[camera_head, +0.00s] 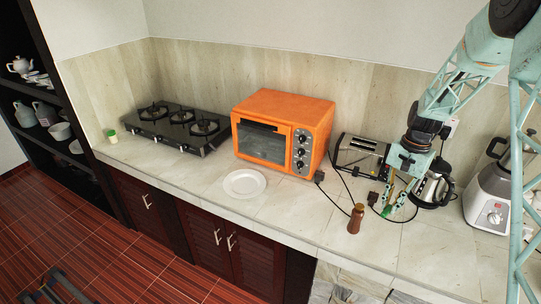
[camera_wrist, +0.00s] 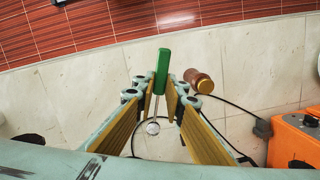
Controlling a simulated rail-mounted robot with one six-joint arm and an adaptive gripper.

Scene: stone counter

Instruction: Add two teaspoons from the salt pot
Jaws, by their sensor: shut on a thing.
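My gripper (camera_head: 395,196) is above the right part of the counter, in front of the kettle. The wrist view shows its yellow-padded fingers (camera_wrist: 160,92) closed on a teaspoon with a green handle (camera_wrist: 162,70) and a small metal bowl (camera_wrist: 153,128). The green handle also shows at the fingertips in the head view (camera_head: 387,210). A small white pot with a green top (camera_head: 112,136) stands at the far left of the counter, beside the stove; it may be the salt pot, but no label is readable. A brown jar (camera_head: 356,219) stands left of my gripper; it also shows in the wrist view (camera_wrist: 198,80).
A white plate (camera_head: 245,183) lies in front of the orange oven (camera_head: 282,132). A black gas stove (camera_head: 179,127) is at left. A toaster (camera_head: 359,155), kettle (camera_head: 434,185) and blender (camera_head: 492,190) stand at right. Black cords cross the counter near the brown jar.

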